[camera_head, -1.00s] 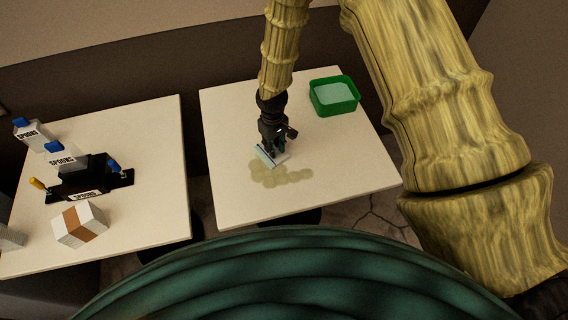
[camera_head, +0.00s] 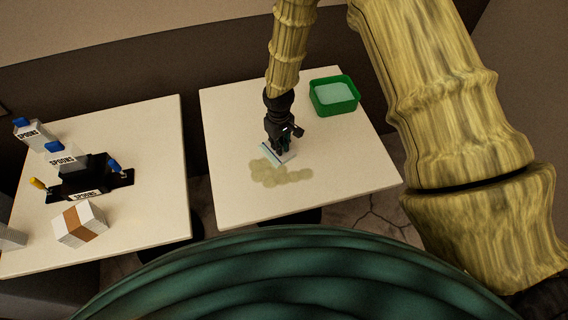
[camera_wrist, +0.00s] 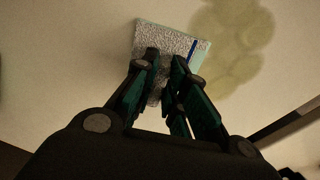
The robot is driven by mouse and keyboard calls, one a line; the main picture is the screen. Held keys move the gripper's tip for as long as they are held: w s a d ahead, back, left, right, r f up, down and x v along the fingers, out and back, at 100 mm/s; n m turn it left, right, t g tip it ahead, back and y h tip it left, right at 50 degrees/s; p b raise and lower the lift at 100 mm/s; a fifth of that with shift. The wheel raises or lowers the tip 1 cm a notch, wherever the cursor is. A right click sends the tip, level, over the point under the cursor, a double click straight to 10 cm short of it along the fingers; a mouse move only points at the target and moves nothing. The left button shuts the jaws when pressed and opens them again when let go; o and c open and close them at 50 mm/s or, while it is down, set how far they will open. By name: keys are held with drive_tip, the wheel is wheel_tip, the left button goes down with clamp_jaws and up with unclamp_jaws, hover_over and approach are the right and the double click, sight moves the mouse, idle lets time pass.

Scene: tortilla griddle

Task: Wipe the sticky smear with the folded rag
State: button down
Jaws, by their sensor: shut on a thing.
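The folded rag (camera_head: 282,154) is a pale, light grey cloth with a bluish-green edge, at the upper edge of the smear on the right table. My gripper (camera_head: 281,147) is shut on the rag from above. The wrist view shows the rag (camera_wrist: 180,42) between and beyond the fingertips (camera_wrist: 168,75), with a dark blue stripe near one edge. The sticky smear (camera_head: 280,175) is a yellowish-olive patch of overlapping blobs just below the rag. It also shows right of the rag in the wrist view (camera_wrist: 232,50). I cannot tell how firmly the rag touches the table.
A green tub (camera_head: 335,107) with a pale blue inside stands at the right table's back right. The left table (camera_head: 150,200) holds boxes labelled SPOONS (camera_head: 62,160), a black holder (camera_head: 92,175) and a brown-banded white box (camera_head: 80,224). The right table's (camera_head: 225,120) left part is clear.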

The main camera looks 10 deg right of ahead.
drive_tip(key=shift+d, duration=1.55)
drive_tip(key=shift+w+d+p, duration=0.15)
drive_tip(key=shift+d+p, duration=0.05)
drive_tip(key=shift+d, duration=0.9)
drive_tip(key=shift+w+d+p, duration=0.1)
drive_tip(key=shift+d+p, duration=0.1)
drive_tip(key=shift+d, duration=0.9)
drive_tip(key=shift+a, duration=0.1)
drive_tip(key=shift+s+a+f, duration=0.1)
drive_tip(key=shift+a, duration=2.35)
drive_tip(key=shift+d, duration=2.55)
drive_tip(key=shift+a, duration=0.15)
